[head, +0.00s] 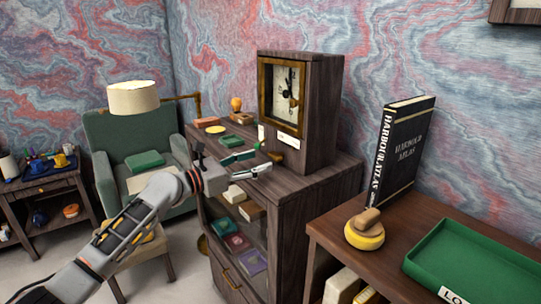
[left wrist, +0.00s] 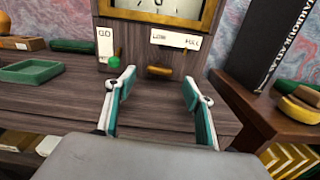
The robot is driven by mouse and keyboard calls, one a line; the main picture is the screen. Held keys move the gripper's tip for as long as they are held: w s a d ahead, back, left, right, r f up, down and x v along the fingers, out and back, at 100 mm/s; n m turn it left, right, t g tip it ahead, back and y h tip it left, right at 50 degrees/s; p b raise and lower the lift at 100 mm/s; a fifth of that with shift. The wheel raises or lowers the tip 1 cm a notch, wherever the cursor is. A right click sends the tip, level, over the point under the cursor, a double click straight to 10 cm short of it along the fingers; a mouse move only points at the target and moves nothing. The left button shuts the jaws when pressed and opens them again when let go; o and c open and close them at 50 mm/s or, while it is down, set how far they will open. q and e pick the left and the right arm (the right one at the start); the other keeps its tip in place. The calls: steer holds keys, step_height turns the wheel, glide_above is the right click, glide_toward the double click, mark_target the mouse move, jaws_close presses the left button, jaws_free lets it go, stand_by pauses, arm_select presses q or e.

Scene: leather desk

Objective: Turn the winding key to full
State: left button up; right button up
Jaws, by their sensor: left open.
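A dark wooden clock (head: 316,105) with a brass-framed dial stands on the cabinet. Below its dial, a small brass-coloured winding key (left wrist: 159,71) lies roughly level on the clock's front, under a white label (left wrist: 175,39) reading LOW and FULL. The key also shows in the head view (head: 275,157). A green knob (left wrist: 114,62) is to its left, under another white label (left wrist: 105,42). My left gripper (head: 261,162) is open and empty in front of the clock. In the left wrist view its teal-padded fingers are to either side of the key, apart from it. My right gripper is not in view.
The cabinet top (head: 325,167) holds a green tray (left wrist: 30,71) left of the gripper. To the right, a lower desk carries an upright black book (head: 402,150), a yellow round object (head: 364,236) and a green tray (head: 480,262). An armchair (head: 125,132) stands behind left.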

mark_target(272, 156)
arm_select(q)
steer(key=x, duration=0.6)
steer(key=shift+s+a, duration=0.1)
steer(key=c, duration=1.1)
